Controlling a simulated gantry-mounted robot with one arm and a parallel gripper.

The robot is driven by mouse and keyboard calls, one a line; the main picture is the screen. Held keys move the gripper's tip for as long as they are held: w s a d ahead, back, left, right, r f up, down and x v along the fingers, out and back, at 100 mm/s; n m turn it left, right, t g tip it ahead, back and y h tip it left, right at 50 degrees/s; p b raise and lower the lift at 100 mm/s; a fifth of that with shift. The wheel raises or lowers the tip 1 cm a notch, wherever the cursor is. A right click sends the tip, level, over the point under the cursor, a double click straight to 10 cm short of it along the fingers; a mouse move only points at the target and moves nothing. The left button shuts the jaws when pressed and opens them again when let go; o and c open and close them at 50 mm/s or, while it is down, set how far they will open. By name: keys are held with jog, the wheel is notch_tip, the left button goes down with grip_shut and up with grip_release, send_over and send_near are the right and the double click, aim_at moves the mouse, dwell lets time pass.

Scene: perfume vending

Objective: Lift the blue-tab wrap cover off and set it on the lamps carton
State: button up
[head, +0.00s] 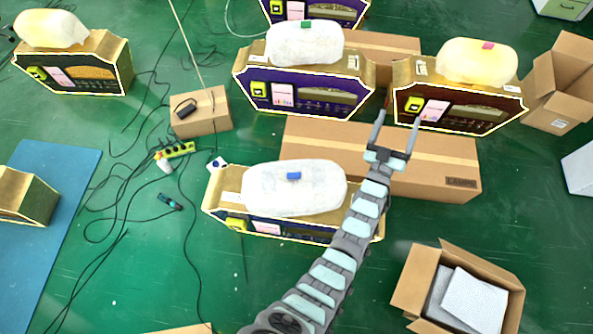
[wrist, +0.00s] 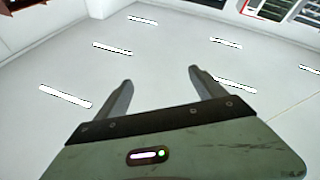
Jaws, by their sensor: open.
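The blue-tab wrap cover (head: 275,193), a white rounded cover with a blue tab (head: 293,176) on top, sits on a gold vending machine (head: 277,229) at the centre bottom of the head view. The lamps carton (head: 437,169), a long closed brown box marked LAMPS, lies just behind it. My gripper (head: 397,122) is open and empty. In the head view it appears over the carton, up and to the right of the cover. The wrist view shows the spread fingers (wrist: 160,85) against a white ceiling with light strips, with no task object in sight.
Similar machines bear a green-tab cover (head: 304,43), a pink-tab cover (head: 478,61) and a plain-looking cover (head: 50,28). An open carton (head: 412,284) stands at lower right, a small box (head: 201,112) at left. Cables and a power strip (head: 175,151) litter the green floor.

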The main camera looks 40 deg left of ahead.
jog(key=w+a+f+g+h+b, duration=0.3)
jog(key=w+a+f+g+b, duration=0.15)
jog(key=w+f, duration=0.65)
jog(key=n+g+h+b, duration=0.1)
jog(key=g+h+b, duration=0.3)
jog(key=g+b, duration=0.9)
send_near(294, 174)
jog(key=w+g+p, duration=0.2)
jog(key=shift+g, duration=0.25)
jog(key=f, duration=0.1)
jog(key=f+b, duration=0.1)
jog(key=f, duration=0.2)
jog(key=shift+w+a+f, duration=0.1)
jog(key=shift+a+f, duration=0.1)
jog(key=shift+a, duration=0.1)
jog(key=shift+w+a+f+b, duration=0.15)
jog(key=shift+f+b, duration=0.25)
jog(key=shift+f, duration=0.35)
jog(key=f, duration=0.1)
jog(key=f+b, duration=0.1)
jog(key=f, duration=0.1)
jog(key=shift+w+f, duration=0.3)
jog(key=shift+w, duration=0.05)
jog(key=shift+a+f, duration=0.15)
jog(key=shift+f, duration=0.35)
